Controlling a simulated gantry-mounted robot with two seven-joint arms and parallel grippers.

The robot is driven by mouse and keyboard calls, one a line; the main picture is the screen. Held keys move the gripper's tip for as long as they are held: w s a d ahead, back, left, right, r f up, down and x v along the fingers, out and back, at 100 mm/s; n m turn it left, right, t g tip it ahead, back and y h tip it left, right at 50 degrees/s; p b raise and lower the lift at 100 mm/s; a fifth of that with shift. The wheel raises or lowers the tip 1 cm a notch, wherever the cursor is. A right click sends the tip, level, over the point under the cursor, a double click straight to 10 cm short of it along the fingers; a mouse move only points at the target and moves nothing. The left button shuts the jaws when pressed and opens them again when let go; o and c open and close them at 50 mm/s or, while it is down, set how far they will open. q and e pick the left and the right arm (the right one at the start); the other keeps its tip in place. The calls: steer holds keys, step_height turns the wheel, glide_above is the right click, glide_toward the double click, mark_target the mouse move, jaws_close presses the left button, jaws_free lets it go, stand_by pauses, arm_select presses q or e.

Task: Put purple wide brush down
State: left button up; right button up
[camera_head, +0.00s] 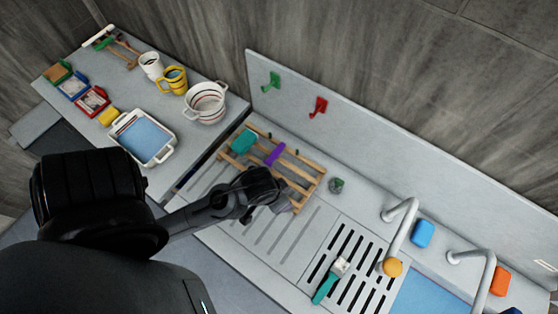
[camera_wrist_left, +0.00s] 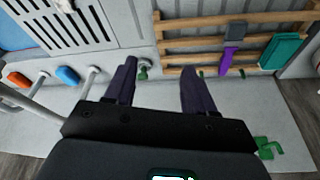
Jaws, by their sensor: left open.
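The purple wide brush (camera_head: 275,154) lies on the wooden slatted rack (camera_head: 312,178) on the drainboard. In the left wrist view the purple brush (camera_wrist_left: 228,57) rests across the slats of the rack (camera_wrist_left: 190,33), to the right of my fingers. My left gripper (camera_head: 268,188) is over the front part of the rack in the head view, its dark body hiding some slats. In the left wrist view my left gripper (camera_wrist_left: 158,70) has its two fingers spread with nothing between them. It is apart from the brush. My right gripper is in neither view.
A teal block-like item (camera_head: 243,141) lies beside the brush on the rack. A teal-handled brush (camera_head: 328,284) lies on the slotted drain. Green (camera_head: 271,82) and red (camera_head: 319,106) hooks and curved taps (camera_head: 402,212) stand behind. A white tub (camera_head: 142,137) and cups occupy the left counter.

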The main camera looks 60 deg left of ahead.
arm_select(q)
steer(key=d+m, duration=0.1)
steer(key=s+d+r+m, duration=0.1)
steer(key=m, duration=0.1)
steer(key=shift+s+d+r, duration=0.1)
steer(key=shift+s+r, duration=0.1)
steer(key=shift+r+p, duration=0.65)
steer(key=shift+p, duration=0.05)
stand_by(0.6)
